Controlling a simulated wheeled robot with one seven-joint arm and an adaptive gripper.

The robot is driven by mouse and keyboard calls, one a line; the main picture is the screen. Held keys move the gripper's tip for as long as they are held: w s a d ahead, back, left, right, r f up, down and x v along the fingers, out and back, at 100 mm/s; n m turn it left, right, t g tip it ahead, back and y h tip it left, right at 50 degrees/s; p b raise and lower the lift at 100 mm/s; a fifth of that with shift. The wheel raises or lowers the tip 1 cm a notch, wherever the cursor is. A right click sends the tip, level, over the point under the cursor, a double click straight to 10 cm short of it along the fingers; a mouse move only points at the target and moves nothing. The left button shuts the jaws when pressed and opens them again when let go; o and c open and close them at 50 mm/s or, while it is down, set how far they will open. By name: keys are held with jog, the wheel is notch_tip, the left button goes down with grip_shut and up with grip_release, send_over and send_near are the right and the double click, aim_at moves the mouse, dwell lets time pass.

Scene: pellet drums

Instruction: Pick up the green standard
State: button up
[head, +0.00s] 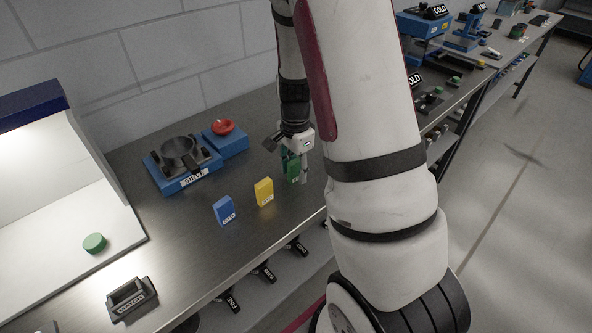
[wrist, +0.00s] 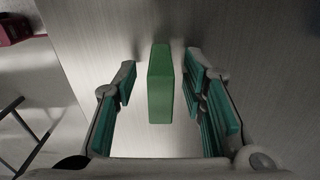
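The green standard (head: 293,171) is an upright green block on the metal bench, partly hidden by my gripper in the head view. In the wrist view the green standard (wrist: 160,84) stands between my two fingers, with a gap on each side. My gripper (wrist: 161,95) has green-padded fingers spread wide, and neither pad touches the block. In the head view my gripper (head: 292,160) is low over the bench, around the green standard.
A yellow block (head: 264,191) and a blue block (head: 223,210) stand left of the green one. A blue sieve fixture (head: 182,165) with a red-topped unit (head: 223,134) is behind. A green disc (head: 95,243) lies in the lit booth. A black MATCH holder (head: 131,299) is front left.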

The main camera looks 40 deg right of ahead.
jog(key=shift+f, duration=0.55)
grip_shut()
